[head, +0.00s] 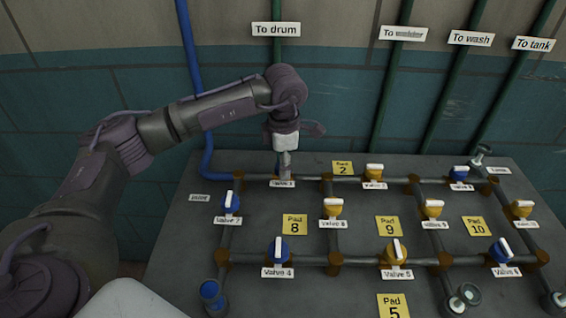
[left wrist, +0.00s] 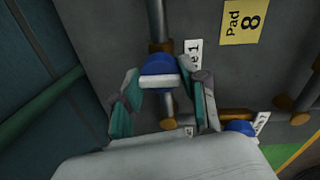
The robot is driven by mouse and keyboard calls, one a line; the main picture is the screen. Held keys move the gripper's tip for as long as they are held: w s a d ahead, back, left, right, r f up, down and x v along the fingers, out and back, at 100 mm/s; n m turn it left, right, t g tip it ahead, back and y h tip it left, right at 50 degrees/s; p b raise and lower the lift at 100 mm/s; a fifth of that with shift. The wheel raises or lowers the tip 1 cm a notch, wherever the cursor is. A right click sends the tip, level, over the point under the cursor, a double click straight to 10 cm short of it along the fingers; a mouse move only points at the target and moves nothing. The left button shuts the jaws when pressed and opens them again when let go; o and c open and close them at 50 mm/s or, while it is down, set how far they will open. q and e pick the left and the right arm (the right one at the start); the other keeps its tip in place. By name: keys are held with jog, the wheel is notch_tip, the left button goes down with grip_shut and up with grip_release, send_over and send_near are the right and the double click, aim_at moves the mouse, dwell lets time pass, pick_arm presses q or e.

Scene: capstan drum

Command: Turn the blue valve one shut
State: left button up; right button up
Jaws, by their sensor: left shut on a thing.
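Blue valve one (left wrist: 160,66) shows in the left wrist view, with a blue round body and a white bar handle. The handle lies across the grey pipe run there. Its label (head: 282,183) shows in the head view just below my gripper, which hides the valve itself. My right gripper is in neither view.
Other blue valves stand near, one at the left (head: 231,203) and valve 4 (head: 278,250) in front. Yellow valves, such as valve 8 (head: 332,208), sit on the pipe grid. A blue pipe (head: 190,80) rises on the wall behind.

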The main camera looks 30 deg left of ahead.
pick_arm(q)
jog(key=o, duration=1.1)
notch_tip(320, 180, up, 12)
jog(key=shift+s+d, duration=0.35)
jog(key=shift+s, duration=0.1)
